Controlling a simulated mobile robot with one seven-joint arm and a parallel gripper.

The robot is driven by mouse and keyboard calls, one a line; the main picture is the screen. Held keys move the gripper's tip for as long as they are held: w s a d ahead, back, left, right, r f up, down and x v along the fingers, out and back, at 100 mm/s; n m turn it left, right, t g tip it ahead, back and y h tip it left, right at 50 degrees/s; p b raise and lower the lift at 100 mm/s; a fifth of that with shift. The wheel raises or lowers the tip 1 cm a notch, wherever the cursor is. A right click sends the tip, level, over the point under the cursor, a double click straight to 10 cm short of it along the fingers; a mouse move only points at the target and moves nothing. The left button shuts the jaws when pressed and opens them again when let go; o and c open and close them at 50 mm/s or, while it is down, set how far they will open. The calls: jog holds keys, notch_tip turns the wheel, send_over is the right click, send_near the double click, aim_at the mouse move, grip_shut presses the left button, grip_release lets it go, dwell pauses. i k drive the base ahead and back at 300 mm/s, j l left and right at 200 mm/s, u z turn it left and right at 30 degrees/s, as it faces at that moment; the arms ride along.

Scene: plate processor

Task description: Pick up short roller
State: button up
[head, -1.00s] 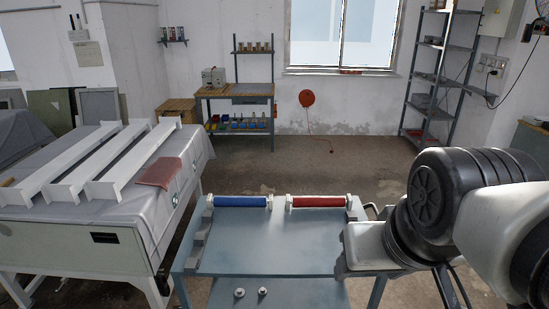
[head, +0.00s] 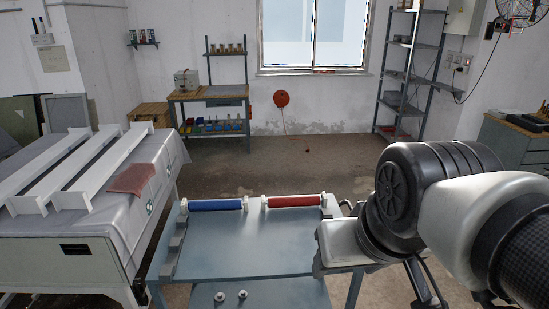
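Two rollers lie end to end along the far edge of a blue-grey table (head: 240,250). The blue roller (head: 215,205) is on the left and the red roller (head: 294,201) is on the right, each with pale end pieces. The red one looks slightly shorter, but I cannot tell for sure. My arm comes in from the right, over the table's right side. Its gripper end is not clearly visible, so its fingers cannot be made out. Nothing touches the rollers.
Two small round metal parts (head: 231,296) sit on a lower shelf at the table's front. A large grey machine with white beams (head: 85,165) stands close on the left. A workbench (head: 210,97) and a shelf rack (head: 410,75) are at the back. Open floor lies beyond the table.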

aim_at(309, 200)
jog(key=i+l+z, duration=0.1)
jog(key=l+z, duration=0.3)
jog(key=i+l+z, duration=0.2)
jog(key=l+z, duration=0.2)
jog(key=l, duration=0.2)
jog(key=i+l+z, duration=0.5)
jog(key=l+z, duration=0.25)
jog(key=i+l+z, duration=0.4)
jog(key=i+u, duration=0.6)
jog(key=u, duration=0.25)
jog(key=i+l+u, duration=0.1)
jog(key=i+u, duration=0.3)
jog(key=i+j+u, duration=0.15)
jog(key=i+u, duration=0.2)
jog(key=i, duration=0.3)
jog(key=i+u, duration=0.35)
jog(key=i, duration=1.9)
jog(key=i+u, duration=0.75)
jog(key=i+l+u, duration=0.35)
jog(key=i+j, duration=0.1)
